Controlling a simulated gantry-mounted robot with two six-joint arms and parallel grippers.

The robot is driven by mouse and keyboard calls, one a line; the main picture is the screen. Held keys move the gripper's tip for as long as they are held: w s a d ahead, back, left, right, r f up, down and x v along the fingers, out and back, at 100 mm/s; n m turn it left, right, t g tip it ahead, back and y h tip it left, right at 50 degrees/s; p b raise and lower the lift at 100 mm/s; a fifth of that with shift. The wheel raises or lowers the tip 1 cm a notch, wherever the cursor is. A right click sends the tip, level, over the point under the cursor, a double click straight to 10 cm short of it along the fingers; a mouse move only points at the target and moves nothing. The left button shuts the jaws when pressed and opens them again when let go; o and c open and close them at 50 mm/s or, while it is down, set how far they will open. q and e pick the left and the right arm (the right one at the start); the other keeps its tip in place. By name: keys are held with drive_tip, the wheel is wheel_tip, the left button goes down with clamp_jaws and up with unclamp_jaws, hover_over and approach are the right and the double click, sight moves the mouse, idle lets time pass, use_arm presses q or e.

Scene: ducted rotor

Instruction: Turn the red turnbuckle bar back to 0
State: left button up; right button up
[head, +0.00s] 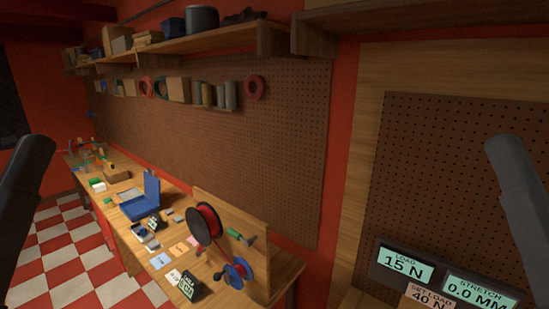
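I cannot make out a red turnbuckle bar in the head view. A dark display panel at the lower right has a load readout (406,265) of 15 N and a stretch readout (478,291) of 0.0 MM. A label (429,297) below them says SET LOAD 40 N and is cut by the bottom edge. Dark links of my two arms show at the left and right edges. Neither gripper is in view, so I cannot see whether they hold anything.
A long wooden bench (285,272) runs along the left wall. A black-and-red spool (205,224), a blue spool (238,271), a green handle (235,233) and a blue case (143,203) are on it. A shelf (220,48) and pegboard (290,130) are above. The checkered floor (75,240) at left is clear.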

use_arm(q)
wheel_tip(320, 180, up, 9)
drive_tip(key=p, duration=0.5)
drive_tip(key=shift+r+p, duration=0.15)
drive_tip(key=shift+p, duration=0.2)
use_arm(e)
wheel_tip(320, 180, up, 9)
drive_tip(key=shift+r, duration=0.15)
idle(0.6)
